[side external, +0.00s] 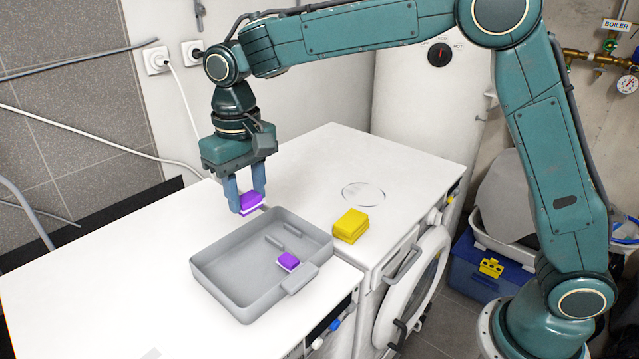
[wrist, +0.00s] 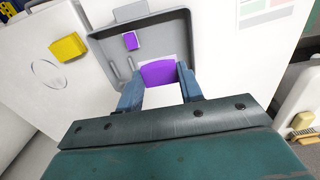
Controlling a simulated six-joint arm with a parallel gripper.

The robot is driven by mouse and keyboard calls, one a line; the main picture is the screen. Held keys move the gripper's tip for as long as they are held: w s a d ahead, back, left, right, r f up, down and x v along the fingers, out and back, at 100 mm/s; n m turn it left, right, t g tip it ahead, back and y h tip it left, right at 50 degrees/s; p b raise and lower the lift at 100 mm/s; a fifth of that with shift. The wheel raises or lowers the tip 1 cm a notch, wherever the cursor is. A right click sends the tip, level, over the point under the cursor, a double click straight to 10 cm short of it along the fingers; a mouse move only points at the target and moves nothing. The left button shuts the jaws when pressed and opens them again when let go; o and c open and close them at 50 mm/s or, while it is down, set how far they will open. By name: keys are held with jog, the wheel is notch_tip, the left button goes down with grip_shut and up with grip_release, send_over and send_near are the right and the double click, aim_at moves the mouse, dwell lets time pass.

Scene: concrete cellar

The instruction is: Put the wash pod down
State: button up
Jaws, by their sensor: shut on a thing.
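My gripper (side external: 245,205) is shut on a purple and white wash pod (side external: 251,201). In the side view it holds the pod above the white top, just behind the far edge of the grey tray (side external: 228,285). In the wrist view the held pod (wrist: 158,75) shows between the blue fingers, overlapping the tray's edge. A second purple and white wash pod (side external: 288,261) lies in the tray near its handle side. It also shows in the wrist view (wrist: 131,41). Whether the held pod touches anything below is hard to tell, but it looks raised.
A yellow sponge-like block (side external: 351,225) sits right of the tray on the white machine top. A faint ring (side external: 363,194) marks the surface behind it. The tray floor has low raised ribs (side external: 283,236). The white surface left of the tray is clear.

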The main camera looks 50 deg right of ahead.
send_over(261, 289)
notch_tip(261, 289, down, 16)
jog(key=shift+r, duration=0.15)
dwell(0.4)
jog(key=shift+f, duration=2.15)
jog(key=shift+f, duration=0.15)
jog(key=o, duration=0.9)
jog(key=shift+o, duration=0.2)
notch_tip(261, 289, up, 12)
jog(key=shift+r, duration=0.2)
